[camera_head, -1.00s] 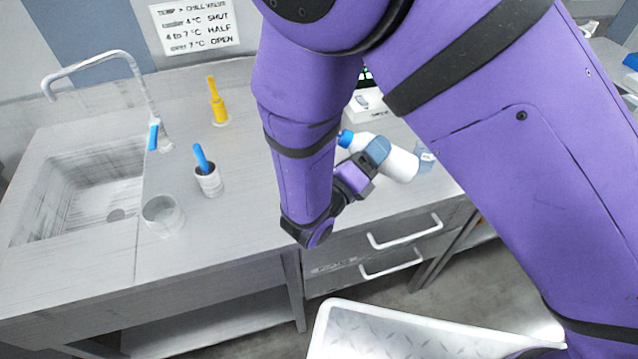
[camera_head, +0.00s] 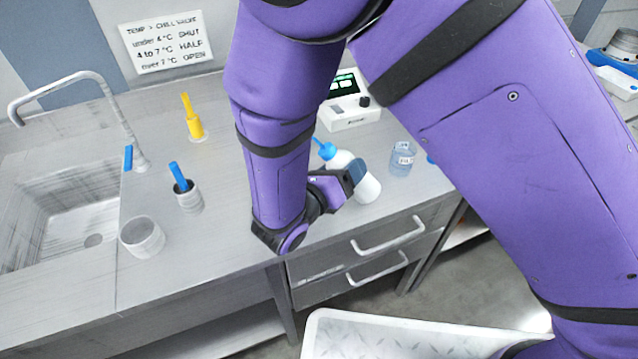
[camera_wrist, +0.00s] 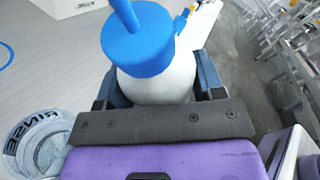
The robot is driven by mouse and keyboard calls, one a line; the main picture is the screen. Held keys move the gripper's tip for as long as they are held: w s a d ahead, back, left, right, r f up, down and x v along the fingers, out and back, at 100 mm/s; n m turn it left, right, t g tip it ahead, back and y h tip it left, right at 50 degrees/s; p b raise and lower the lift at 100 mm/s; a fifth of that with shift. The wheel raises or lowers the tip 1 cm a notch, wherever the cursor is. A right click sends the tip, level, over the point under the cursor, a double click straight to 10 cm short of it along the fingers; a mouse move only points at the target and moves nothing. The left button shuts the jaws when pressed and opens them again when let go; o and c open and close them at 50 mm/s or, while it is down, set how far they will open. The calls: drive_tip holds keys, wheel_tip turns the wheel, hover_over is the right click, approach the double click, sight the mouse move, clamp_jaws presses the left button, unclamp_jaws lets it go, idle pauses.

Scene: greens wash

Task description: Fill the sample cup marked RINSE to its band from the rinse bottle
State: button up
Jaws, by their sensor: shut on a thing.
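My gripper (camera_head: 352,174) is shut on the rinse bottle (camera_head: 366,188), a white bottle with a blue cap and spout. The bottle leans, with its cap towards the upper left in the head view, and seems held above the counter. In the wrist view the blue cap (camera_wrist: 138,42) faces the camera and the white body (camera_wrist: 160,80) sits between the fingers. The clear sample cup (camera_head: 402,159) stands on the counter, right of the bottle and apart from it. In the wrist view the cup (camera_wrist: 38,140) shows the word RINSE at lower left. Its liquid level and band are unclear.
A white instrument (camera_head: 348,113) with a lit display stands behind the bottle. Left are a yellow-handled tool (camera_head: 192,120), a small pot with a blue handle (camera_head: 187,195), an empty-looking beaker (camera_head: 142,237) and a sink (camera_head: 60,215). A white tray (camera_head: 400,335) is in front.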

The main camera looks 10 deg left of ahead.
drive_tip(key=shift+a+r+m+g+y, duration=0.3)
drive_tip(key=shift+r+m+y, duration=0.1)
drive_tip(key=shift+r+m, duration=0.4)
drive_tip(key=shift+m, duration=0.1)
drive_tip(key=shift+d+f+m+g+y, duration=0.25)
drive_tip(key=shift+d+m+g+y, duration=0.2)
drive_tip(key=shift+d+m+y, duration=0.2)
drive_tip(key=shift+d+f+m+g+y, duration=0.2)
drive_tip(key=shift+d+m+g+y, duration=0.3)
drive_tip(key=shift+m, duration=0.25)
